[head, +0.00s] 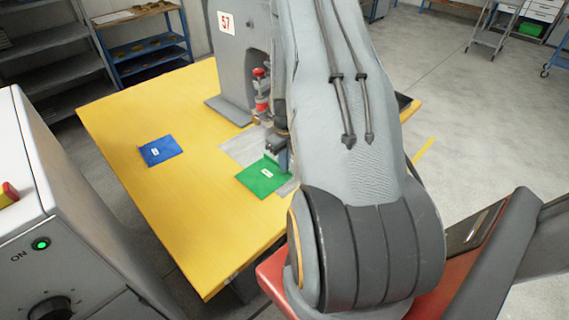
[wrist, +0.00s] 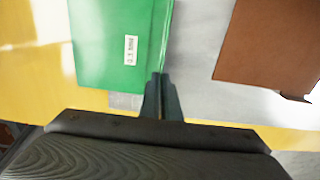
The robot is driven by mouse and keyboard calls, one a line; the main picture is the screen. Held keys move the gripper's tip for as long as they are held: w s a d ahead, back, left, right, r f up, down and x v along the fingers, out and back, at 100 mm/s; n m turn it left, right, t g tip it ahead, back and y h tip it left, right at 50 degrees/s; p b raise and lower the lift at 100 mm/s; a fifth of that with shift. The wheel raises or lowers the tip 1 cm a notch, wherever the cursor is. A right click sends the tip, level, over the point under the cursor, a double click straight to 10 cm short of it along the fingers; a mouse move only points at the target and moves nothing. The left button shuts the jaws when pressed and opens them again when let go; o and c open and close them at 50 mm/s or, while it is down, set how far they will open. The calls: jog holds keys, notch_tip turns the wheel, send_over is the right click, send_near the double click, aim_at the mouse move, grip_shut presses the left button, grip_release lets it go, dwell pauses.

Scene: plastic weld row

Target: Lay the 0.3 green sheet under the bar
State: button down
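The green sheet (head: 260,180) has a small white label and lies at the grey plate (head: 241,149) on the yellow table, partly over the plate. In the wrist view the green sheet (wrist: 100,50) shows a label that seems to start with 0.3. My gripper (wrist: 161,80) is shut on the sheet's right edge, which looks slightly folded up between the fingers. In the head view my gripper (head: 284,160) is at the sheet's right side, partly hidden by my arm. The bar of the machine marked 57 (head: 240,60) cannot be clearly made out behind my arm.
A blue sheet (head: 161,151) with a label lies on the yellow table (head: 190,205) to the left. A brown flat piece (wrist: 268,45) is over the grey plate in the wrist view. A grey cabinet (head: 50,230) stands at the left. The table's front left is clear.

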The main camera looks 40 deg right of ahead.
jog(key=shift+f, duration=0.2)
jog(key=c, duration=2)
grip_release()
jog(key=shift+r, duration=0.1)
